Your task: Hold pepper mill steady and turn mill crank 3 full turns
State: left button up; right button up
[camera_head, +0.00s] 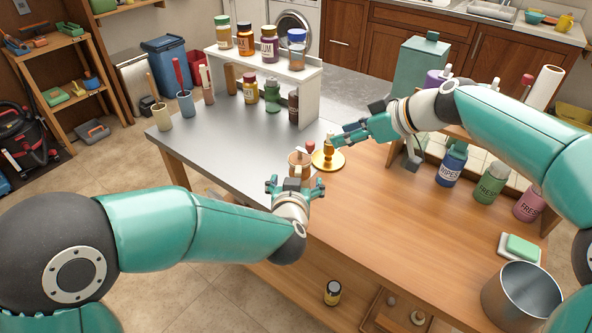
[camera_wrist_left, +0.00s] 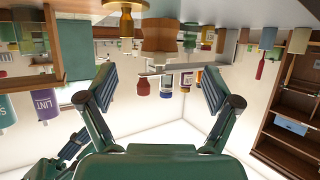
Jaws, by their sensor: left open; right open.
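The pepper mill (camera_head: 299,159) stands upright on the table, a brown wooden body with a crank on top ending in a red knob (camera_head: 310,146). The left wrist view, which is upside down, shows the mill (camera_wrist_left: 163,36), its grey crank arm and red knob (camera_wrist_left: 143,88). My left gripper (camera_head: 296,182) is open, its fingers spread at the near side of the mill; whether they touch it I cannot tell. It also shows in the left wrist view (camera_wrist_left: 158,76). My right gripper (camera_head: 340,136) is open and empty, to the right of the knob and above the brass piece.
A brass piece on a round base (camera_head: 328,158) stands close right of the mill. A white shelf (camera_head: 308,92) with several jars is behind. The wooden tabletop (camera_head: 400,225) between is clear.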

aim_at(299, 170)
pick_arm(q)
jog(key=x, duration=0.8)
jog(key=shift+w+f, duration=0.1)
jog(key=shift+w, duration=0.15)
jog(key=shift+c, duration=0.2)
jog(key=c, duration=1.3)
jog(key=o, duration=0.8)
jog(key=shift+c, duration=0.2)
jog(key=c, duration=0.6)
jog(key=shift+o, duration=0.2)
pick_arm(e)
jog(key=shift+o, duration=0.4)
